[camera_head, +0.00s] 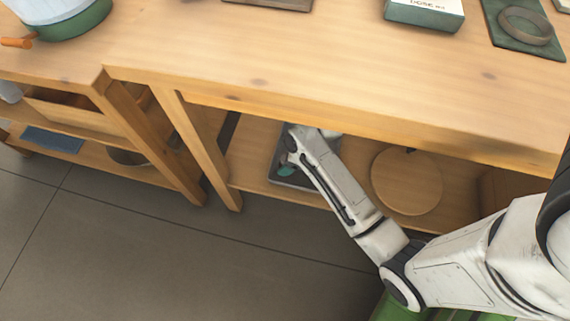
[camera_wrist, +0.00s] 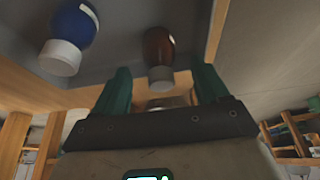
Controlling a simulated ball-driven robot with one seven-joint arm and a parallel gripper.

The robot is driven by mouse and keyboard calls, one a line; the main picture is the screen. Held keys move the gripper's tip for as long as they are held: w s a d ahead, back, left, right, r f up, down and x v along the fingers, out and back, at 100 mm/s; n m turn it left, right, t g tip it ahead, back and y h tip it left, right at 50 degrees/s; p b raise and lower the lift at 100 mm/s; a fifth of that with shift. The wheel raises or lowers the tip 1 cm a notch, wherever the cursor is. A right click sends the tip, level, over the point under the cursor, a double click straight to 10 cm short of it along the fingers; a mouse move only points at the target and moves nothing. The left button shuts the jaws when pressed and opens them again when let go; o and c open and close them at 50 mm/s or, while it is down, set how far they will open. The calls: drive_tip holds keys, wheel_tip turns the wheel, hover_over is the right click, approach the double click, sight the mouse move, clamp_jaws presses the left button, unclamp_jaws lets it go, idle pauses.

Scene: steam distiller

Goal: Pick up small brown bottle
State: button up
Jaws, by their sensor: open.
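The small brown bottle (camera_wrist: 158,46) has a white cap and shows at the top middle of the wrist view, against a grey tray (camera_wrist: 125,18). My gripper (camera_wrist: 162,72) is open, with one green finger to each side of the bottle's capped end. I cannot tell whether either finger touches it. A blue bottle (camera_wrist: 74,24) with a white cap is left of the brown one, outside the fingers. In the head view my arm reaches under the tabletop to the grey tray (camera_head: 293,180) on the lower shelf. The brown bottle is hidden there.
The wooden tabletop (camera_head: 300,65) overhangs my arm. A table leg (camera_head: 205,150) stands left of the tray, and a round wooden board (camera_head: 407,182) is to its right. A green box (camera_head: 424,14) and a ring (camera_head: 525,26) lie on the tabletop.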

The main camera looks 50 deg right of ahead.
drive_tip(key=b+x, duration=0.1)
drive_tip(key=x, duration=0.3)
drive_tip(key=shift+f+b, duration=0.15)
drive_tip(key=shift+b, duration=0.15)
drive_tip(key=shift+c, duration=0.2)
drive_tip(key=c, duration=1.1)
